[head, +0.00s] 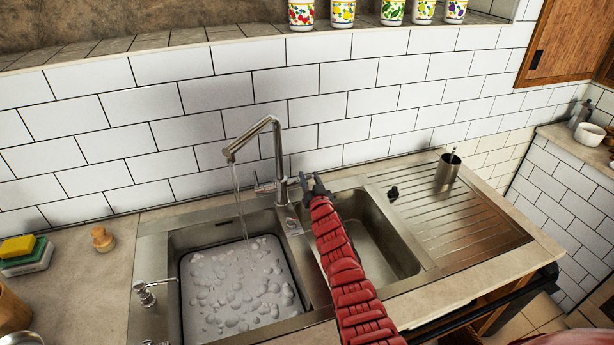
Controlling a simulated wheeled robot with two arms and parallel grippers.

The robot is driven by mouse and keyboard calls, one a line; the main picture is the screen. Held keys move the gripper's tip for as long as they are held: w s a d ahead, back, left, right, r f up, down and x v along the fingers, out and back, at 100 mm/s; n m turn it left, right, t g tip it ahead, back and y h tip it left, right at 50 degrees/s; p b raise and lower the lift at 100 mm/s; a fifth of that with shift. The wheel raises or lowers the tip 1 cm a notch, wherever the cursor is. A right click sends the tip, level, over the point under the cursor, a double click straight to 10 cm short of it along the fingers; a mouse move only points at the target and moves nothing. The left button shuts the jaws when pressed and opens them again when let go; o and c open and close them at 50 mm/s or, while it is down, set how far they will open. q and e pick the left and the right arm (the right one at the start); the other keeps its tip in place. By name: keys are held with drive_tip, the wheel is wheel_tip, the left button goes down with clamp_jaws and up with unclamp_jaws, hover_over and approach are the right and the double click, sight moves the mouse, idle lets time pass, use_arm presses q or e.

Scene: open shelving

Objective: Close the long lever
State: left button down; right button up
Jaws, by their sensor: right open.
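The faucet (278,160) stands behind the sink, its spout bent to the left, with water running into the left basin. Its long lever (265,187) sticks out to the left from the low part of the faucet body. My right gripper (310,181), on a red arm, is open and empty just right of the faucet body. It looks close to the faucet, but I cannot tell whether it touches. The lever is on the other side of the faucet body from the gripper. My left gripper is not in view.
The left basin (188,300) holds foamy water. The right basin (392,238) lies partly behind my arm. Sponges (22,252) and a soap pump (146,293) stand left.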

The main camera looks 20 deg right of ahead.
drive_tip(key=shift+w+b, duration=0.65)
drive_tip(key=shift+w, duration=0.9)
drive_tip(key=shift+d, duration=0.1)
clamp_jaws()
idle(0.4)
